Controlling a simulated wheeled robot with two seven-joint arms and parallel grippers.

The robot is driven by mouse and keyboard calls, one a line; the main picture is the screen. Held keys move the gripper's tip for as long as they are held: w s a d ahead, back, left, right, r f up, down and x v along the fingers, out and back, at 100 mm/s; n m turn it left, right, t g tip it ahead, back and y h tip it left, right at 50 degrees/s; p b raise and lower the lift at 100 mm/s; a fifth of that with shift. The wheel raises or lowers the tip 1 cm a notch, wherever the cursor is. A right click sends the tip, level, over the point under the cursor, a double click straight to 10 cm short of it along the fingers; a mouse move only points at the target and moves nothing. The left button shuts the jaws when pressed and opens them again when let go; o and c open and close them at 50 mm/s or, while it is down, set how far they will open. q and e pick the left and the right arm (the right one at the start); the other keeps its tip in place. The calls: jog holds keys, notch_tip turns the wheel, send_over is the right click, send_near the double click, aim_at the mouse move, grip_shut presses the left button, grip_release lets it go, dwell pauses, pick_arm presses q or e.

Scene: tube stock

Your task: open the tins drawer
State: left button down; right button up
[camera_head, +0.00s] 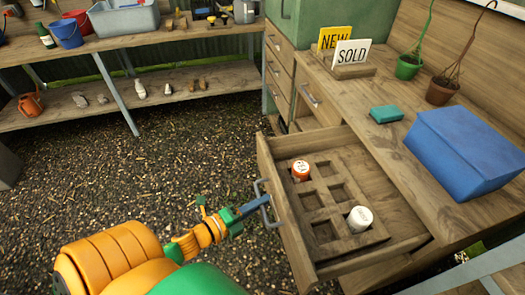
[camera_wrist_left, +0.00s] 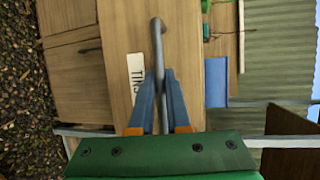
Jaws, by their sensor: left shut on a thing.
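The tins drawer (camera_head: 290,215) stands pulled out from the wooden bench in the head view. Inside it is a wooden grid of square pockets, with an orange-and-white tin (camera_head: 300,170) at the far side and a white tin (camera_head: 360,218) at the near right. My left gripper (camera_head: 256,206) is shut on the drawer's metal handle (camera_head: 262,190). In the left wrist view the blue fingers (camera_wrist_left: 156,95) close on either side of the handle bar (camera_wrist_left: 157,50), beside a white label reading TINS (camera_wrist_left: 135,78). My right gripper is not in view.
A blue box (camera_head: 465,150), a teal block (camera_head: 386,114), potted plants (camera_head: 410,65) and NEW and SOLD signs (camera_head: 350,55) stand on the benchtop. Other closed drawers (camera_head: 279,75) are further along. Gravel floor (camera_head: 170,165) is open left of the drawer. A shelf bench (camera_head: 130,40) stands at the back.

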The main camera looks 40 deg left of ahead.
pick_arm(q)
jog(key=c, duration=0.9)
grip_release()
jog(key=shift+w, duration=0.1)
jog(key=v, duration=0.7)
jog(key=shift+b, duration=0.3)
